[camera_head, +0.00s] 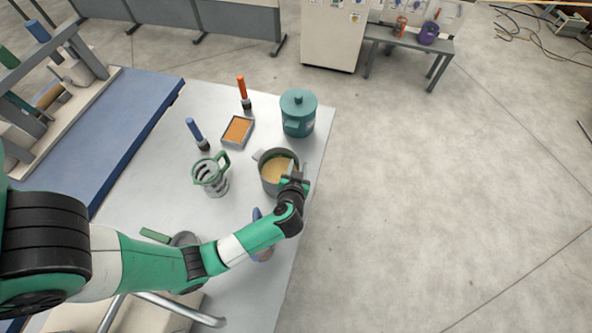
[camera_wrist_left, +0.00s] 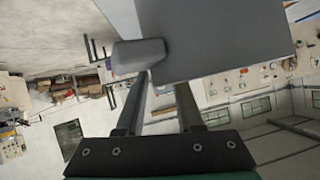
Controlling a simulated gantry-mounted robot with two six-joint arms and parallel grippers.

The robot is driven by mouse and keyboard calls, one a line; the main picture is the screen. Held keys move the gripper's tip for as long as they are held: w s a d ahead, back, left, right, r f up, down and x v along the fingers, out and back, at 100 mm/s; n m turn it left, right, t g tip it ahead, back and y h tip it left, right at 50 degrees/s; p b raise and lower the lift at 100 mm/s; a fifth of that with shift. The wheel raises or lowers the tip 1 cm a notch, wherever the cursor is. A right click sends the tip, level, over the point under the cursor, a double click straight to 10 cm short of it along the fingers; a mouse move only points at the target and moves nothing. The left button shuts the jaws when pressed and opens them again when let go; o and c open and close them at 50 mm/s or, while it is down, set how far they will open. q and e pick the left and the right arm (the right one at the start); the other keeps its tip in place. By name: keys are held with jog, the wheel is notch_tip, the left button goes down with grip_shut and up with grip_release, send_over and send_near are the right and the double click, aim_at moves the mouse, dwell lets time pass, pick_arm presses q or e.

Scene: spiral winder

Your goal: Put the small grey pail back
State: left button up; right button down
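The small grey pail (camera_head: 267,184), with yellowish contents, is near the right edge of the pale table. It looks upright. I cannot tell whether its base touches the table. My left gripper (camera_head: 294,180) is at its front right rim and covers part of it. In the left wrist view, a large grey surface (camera_wrist_left: 220,40) with a side lug, probably the pail, is close in front of the fingers (camera_wrist_left: 163,95). It hides the fingertips, so whether they are closed on it is unclear. My right gripper is not in view.
A teal lidded pot (camera_head: 298,112) stands just behind the pail. A jug with a green handle (camera_head: 212,172) stands to the left. An orange-filled tray (camera_head: 238,131), a blue-handled tool (camera_head: 196,132) and an orange-handled tool (camera_head: 243,92) are farther back. Bare floor lies right.

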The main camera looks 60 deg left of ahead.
pick_arm(q)
jog(key=p+v, duration=1)
jog(key=v, duration=0.1)
jog(key=shift+d+p, duration=0.15)
jog(key=shift+p, duration=0.25)
jog(key=shift+s+r, duration=0.1)
